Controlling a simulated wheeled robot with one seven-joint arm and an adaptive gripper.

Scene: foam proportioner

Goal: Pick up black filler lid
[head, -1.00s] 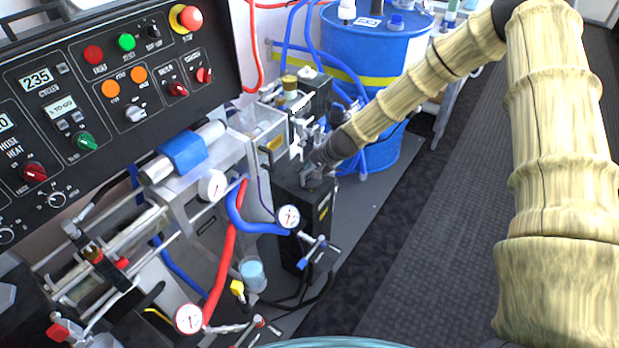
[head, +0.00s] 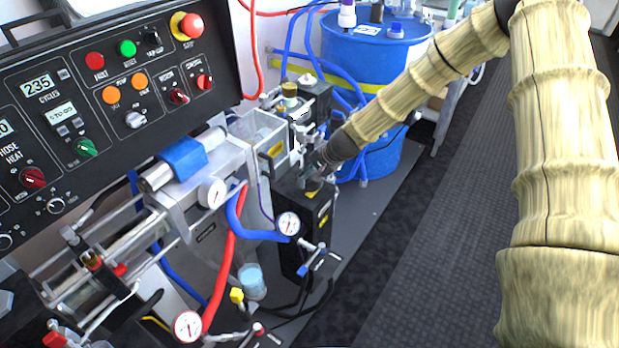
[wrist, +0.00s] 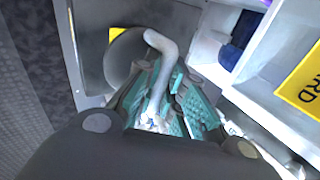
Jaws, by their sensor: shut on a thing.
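The black filler lid (wrist: 122,58) shows as a dark round piece in the wrist view, with a pale grey curved handle (wrist: 164,55) across it. My gripper (wrist: 160,108) is shut, its teal-padded fingers on either side of the handle. Part of the lid is hidden behind the fingers. In the head view my gripper (head: 315,163) is just above the top of the black box (head: 288,200). The lid is too small and covered to make out there.
The blue drum (head: 375,60) with hoses is behind. The control panel (head: 100,90) is at upper left. Dark floor (head: 420,250) at right is clear.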

